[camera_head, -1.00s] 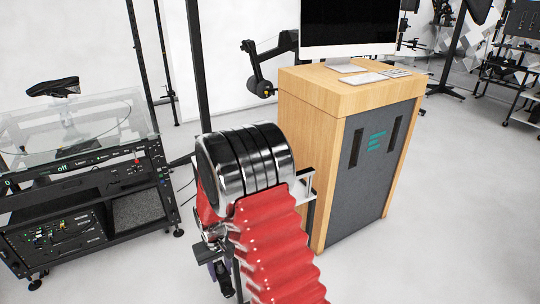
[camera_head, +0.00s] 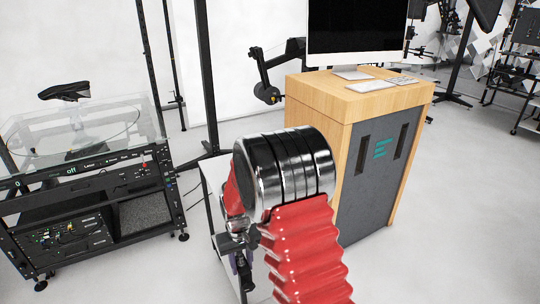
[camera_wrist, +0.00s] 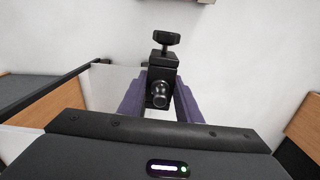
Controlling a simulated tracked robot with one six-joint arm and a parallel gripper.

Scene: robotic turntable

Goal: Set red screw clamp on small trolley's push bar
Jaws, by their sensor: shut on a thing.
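My gripper (camera_wrist: 158,100) has purple fingers, shut on a dark screw clamp (camera_wrist: 163,67) with a black knob on top and a round metal stud facing the wrist camera. The clamp looks black here; no red shows on it. In the head view my gripper (camera_head: 243,272) is low, left of my red-sleeved arm, which hides most of it and the clamp. A small trolley with a pale top (camera_head: 212,190) stands behind the arm, mostly hidden. In the wrist view a dark bar (camera_wrist: 62,85) runs beside a pale panel at left; I cannot tell whether it is the push bar.
A wooden cabinet (camera_head: 355,110) with a monitor (camera_head: 355,25) stands right of my arm. A black turntable rig (camera_head: 90,200) with a glass top and a shoe (camera_head: 70,90) stands at left. Dark upright posts (camera_head: 206,75) rise behind.

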